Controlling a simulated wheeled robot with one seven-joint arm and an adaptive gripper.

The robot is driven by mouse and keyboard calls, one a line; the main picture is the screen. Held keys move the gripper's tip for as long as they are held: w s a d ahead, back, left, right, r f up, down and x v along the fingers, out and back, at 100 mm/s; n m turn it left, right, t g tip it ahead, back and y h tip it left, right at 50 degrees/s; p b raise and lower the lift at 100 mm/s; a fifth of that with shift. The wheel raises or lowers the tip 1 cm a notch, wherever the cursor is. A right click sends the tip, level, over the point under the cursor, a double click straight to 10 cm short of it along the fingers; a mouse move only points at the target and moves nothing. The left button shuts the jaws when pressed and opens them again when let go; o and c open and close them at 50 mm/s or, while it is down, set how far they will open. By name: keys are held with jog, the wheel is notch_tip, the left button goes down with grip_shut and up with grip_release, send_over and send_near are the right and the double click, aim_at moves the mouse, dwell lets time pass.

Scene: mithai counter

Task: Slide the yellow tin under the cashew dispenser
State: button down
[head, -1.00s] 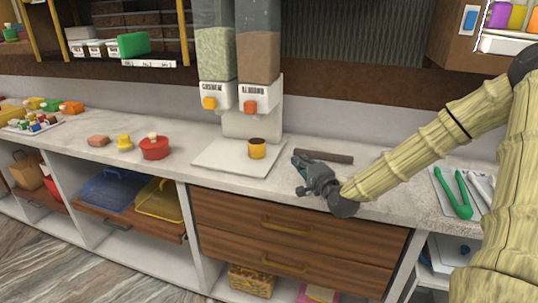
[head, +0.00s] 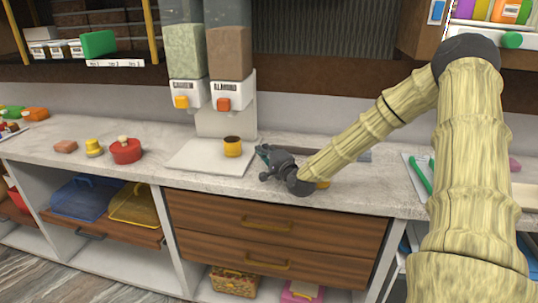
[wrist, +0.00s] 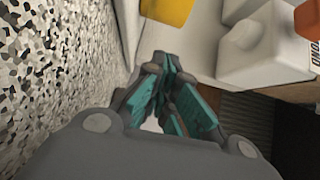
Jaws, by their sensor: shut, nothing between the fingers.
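The yellow tin (head: 232,149), with a dark top, stands upright on the right part of a white base plate (head: 195,160). It is in front of the almond dispenser (head: 231,90), to the right of the cashew dispenser (head: 187,92) with its yellow-orange knob. My gripper (head: 262,163) is shut and empty, low over the counter just right of the plate, a small gap from the tin. In the wrist view, the yellow tin (wrist: 168,9) shows in part at the top edge, beyond the shut fingers (wrist: 168,65).
A red pot (head: 126,151), a small yellow item (head: 94,148) and a brown block (head: 66,147) stand on the counter at left. A dark bar (head: 350,155) lies behind my arm. An orange-yellow object (head: 323,184) shows partly behind my wrist.

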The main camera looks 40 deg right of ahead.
aim_at(233, 146)
jog(key=w, duration=0.3)
jog(key=shift+w+a, duration=0.35)
jog(key=shift+a, duration=0.05)
jog(key=shift+w+a+p, duration=0.35)
jog(key=shift+w+a, duration=0.25)
jog(key=shift+w, duration=0.25)
jog(key=shift+a, duration=0.1)
